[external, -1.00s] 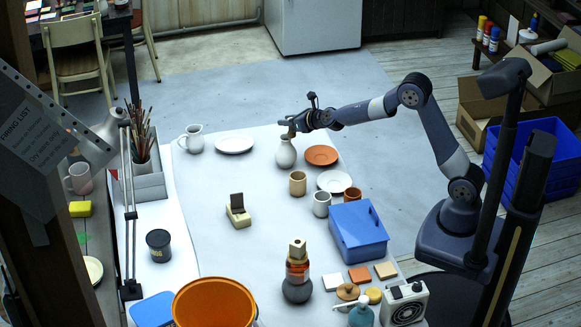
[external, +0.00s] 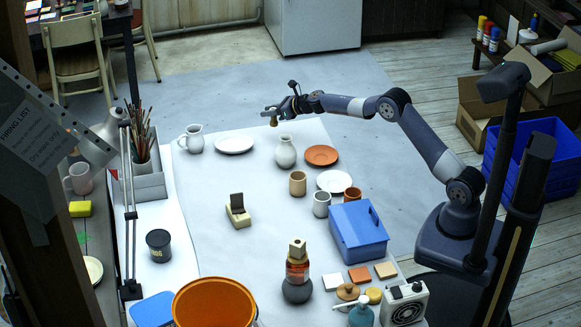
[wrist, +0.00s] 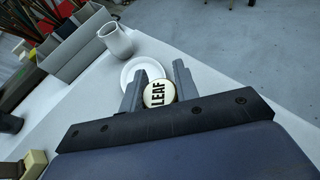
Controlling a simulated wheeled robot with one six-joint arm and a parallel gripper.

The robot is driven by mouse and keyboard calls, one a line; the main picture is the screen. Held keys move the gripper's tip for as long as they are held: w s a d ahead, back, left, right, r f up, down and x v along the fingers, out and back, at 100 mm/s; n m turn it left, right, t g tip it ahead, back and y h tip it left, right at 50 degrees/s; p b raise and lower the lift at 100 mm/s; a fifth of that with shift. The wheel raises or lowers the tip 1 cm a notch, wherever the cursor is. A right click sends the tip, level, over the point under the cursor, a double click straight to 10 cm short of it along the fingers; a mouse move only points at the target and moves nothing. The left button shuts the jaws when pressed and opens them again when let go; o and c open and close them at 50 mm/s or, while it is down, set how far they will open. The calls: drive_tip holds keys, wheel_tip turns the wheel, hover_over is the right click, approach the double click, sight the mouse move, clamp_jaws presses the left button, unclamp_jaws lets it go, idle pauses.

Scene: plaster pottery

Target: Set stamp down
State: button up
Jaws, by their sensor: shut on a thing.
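The stamp (wrist: 159,93) shows in the wrist view as a round cream face marked LEAF, between the two fingers of my gripper (wrist: 157,88). In the external view my gripper (external: 272,111) is shut on the stamp (external: 273,121), whose small brown part hangs below the fingers. It is held in the air near the far edge of the white table (external: 265,215), above and left of the white vase (external: 286,152). Most of the stamp's body is hidden in the wrist view.
A white plate (external: 234,144) and white jug (external: 192,139) stand at the far left. A terracotta plate (external: 321,155), cups and a blue box (external: 357,231) stand right. A small beige block holder (external: 238,210) sits mid-table, with bare surface around it.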

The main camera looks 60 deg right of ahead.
wheel_tip(320, 180, down, 9)
drive_tip(key=b, duration=0.3)
drive_tip(key=shift+f, duration=0.25)
drive_tip(key=o, duration=0.9)
drive_tip(key=shift+r, duration=0.15)
drive_tip(key=shift+o, duration=0.2)
drive_tip(key=shift+r, duration=0.15)
drive_tip(key=b+v, duration=0.3)
drive_tip(key=v, duration=0.9)
drive_tip(key=shift+b, duration=0.4)
drive_tip(key=shift+w, duration=0.1)
